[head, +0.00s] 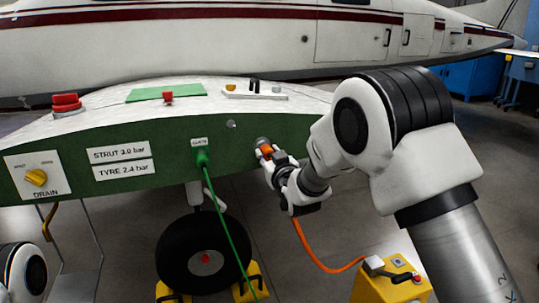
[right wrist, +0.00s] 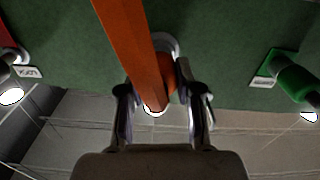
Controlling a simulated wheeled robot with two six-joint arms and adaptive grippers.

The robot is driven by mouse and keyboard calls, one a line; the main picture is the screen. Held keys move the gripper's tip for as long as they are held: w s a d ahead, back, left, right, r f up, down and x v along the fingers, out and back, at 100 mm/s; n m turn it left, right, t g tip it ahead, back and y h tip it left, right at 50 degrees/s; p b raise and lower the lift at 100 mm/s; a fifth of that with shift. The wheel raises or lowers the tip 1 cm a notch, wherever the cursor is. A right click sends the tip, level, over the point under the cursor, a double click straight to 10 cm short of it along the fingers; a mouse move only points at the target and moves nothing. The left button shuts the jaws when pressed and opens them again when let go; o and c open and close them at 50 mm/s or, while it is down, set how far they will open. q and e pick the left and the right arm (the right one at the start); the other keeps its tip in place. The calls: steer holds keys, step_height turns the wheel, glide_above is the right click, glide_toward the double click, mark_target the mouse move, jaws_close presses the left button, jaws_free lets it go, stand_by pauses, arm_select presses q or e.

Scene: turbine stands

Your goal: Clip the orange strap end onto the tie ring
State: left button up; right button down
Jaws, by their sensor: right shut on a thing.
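My right gripper (head: 268,158) is shut on the orange strap end (head: 266,149) at the face of the green panel. In the right wrist view the fingers (right wrist: 163,100) stand on either side of the orange strap end (right wrist: 168,78). A grey ring (right wrist: 170,44), which looks like the tie ring, shows on the panel just behind it, partly covered by the strap. I cannot tell whether the strap end is clipped onto the ring. The orange strap (head: 318,257) hangs below the gripper. My left gripper is out of view.
The strap runs to a yellow box (head: 390,287) on the floor. A green plug (head: 202,158) with a green cable sits left of my gripper. A wheel (head: 206,253) with yellow chocks stands below. A yellow knob (head: 36,177) is far left.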

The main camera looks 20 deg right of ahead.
steer(key=shift+r, duration=0.15)
steer(key=c, duration=1.1)
jaws_free()
steer(key=shift+c, duration=0.2)
steer(key=o, duration=0.4)
steer(key=shift+w, duration=0.2)
steer(key=shift+w+f, duration=0.1)
steer(key=shift+f, duration=0.1)
steer(key=shift+o, duration=0.9)
steer(key=s, duration=0.7)
steer(key=shift+s+b, duration=0.15)
steer(key=shift+b, duration=0.3)
